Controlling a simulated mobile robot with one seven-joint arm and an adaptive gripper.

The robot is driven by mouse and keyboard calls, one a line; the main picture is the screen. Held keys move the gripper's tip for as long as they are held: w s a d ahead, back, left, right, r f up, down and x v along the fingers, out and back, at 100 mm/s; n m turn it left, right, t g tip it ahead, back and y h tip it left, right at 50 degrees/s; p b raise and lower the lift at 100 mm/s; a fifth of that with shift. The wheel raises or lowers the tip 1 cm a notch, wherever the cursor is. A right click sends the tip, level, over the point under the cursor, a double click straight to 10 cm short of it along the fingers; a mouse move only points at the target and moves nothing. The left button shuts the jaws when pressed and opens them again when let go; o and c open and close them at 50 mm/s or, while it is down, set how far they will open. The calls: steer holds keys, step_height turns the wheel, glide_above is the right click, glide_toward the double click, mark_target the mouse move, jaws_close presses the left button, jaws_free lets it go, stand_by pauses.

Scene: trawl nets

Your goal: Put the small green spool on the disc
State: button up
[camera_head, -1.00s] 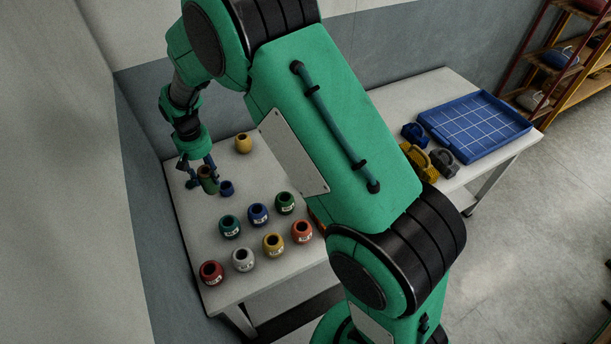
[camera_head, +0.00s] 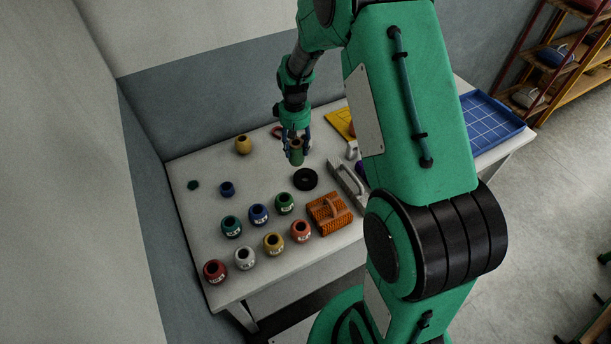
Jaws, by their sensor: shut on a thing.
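My gripper (camera_head: 296,147) points down and is shut on the small green spool (camera_head: 297,157), a green cylinder with a brownish top. It holds the spool upright over the back middle of the table. The disc (camera_head: 305,180), black and round with a dark centre, lies flat on the table just in front of and slightly right of the spool in the picture. The spool appears above the tabletop, apart from the disc. The fingers partly hide the spool's sides.
A yellow pot (camera_head: 243,145), small blue pot (camera_head: 227,189) and dark green piece (camera_head: 193,185) stand left.

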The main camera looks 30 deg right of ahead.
steer(key=shift+s+d+r, duration=0.1)
steer(key=shift+s+d, duration=0.25)
steer(key=shift+d, duration=0.45)
steer(key=shift+s+d, duration=0.35)
steer(key=shift+d, duration=0.4)
step_height(320, 180, down, 6)
steer(key=shift+f+b, duration=0.4)
steer(key=shift+f, duration=1.6)
steer(key=o, duration=1.2)
steer(key=shift+f, duration=0.15)
steer(key=shift+o, duration=0.2)
